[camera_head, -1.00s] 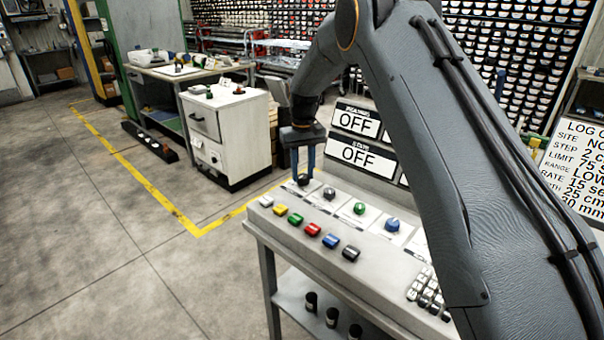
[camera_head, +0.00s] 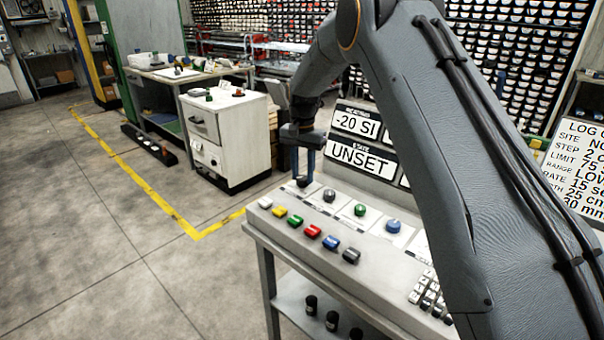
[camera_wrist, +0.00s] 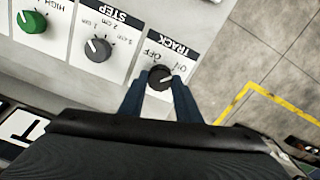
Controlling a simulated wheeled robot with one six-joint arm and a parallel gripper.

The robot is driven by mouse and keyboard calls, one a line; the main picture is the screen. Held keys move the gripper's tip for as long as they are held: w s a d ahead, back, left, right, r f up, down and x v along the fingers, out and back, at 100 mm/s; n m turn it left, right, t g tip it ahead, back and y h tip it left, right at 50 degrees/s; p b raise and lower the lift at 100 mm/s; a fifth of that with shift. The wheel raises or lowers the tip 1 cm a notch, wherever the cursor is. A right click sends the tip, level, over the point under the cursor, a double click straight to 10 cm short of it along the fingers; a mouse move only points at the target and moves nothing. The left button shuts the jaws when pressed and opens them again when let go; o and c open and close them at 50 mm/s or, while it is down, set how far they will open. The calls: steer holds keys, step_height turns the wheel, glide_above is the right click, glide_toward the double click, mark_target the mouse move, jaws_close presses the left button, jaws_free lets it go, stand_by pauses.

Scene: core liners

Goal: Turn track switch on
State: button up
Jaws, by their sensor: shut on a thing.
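The track switch (camera_wrist: 160,77) is a small dark knob on a white plate labelled TRACK, with OFF and ON marks, in the wrist view. It also shows at the far left end of the console's knob row in the head view (camera_head: 302,182). My gripper (camera_wrist: 160,84) is shut on this knob, one blue finger on each side. In the head view my gripper (camera_head: 303,172) points down onto it. The upper display (camera_head: 356,123) reads "-20 SI" and the lower display (camera_head: 361,159) reads "UNSET".
Beside the switch are a grey STEP knob (camera_wrist: 98,49), a green knob (camera_wrist: 32,22) and a blue knob (camera_head: 393,227). Several coloured buttons (camera_head: 312,231) line the console's front. A white cabinet (camera_head: 228,140) stands behind left. The floor at left is clear.

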mark_target(303, 177)
steer(key=shift+m, duration=0.3)
steer(key=o, duration=1.1)
steer(key=shift+c, duration=0.2)
steer(key=shift+r, duration=0.15)
step_height(303, 177, up, 8)
steer(key=shift+f+b, duration=0.2)
steer(key=shift+b, duration=0.65)
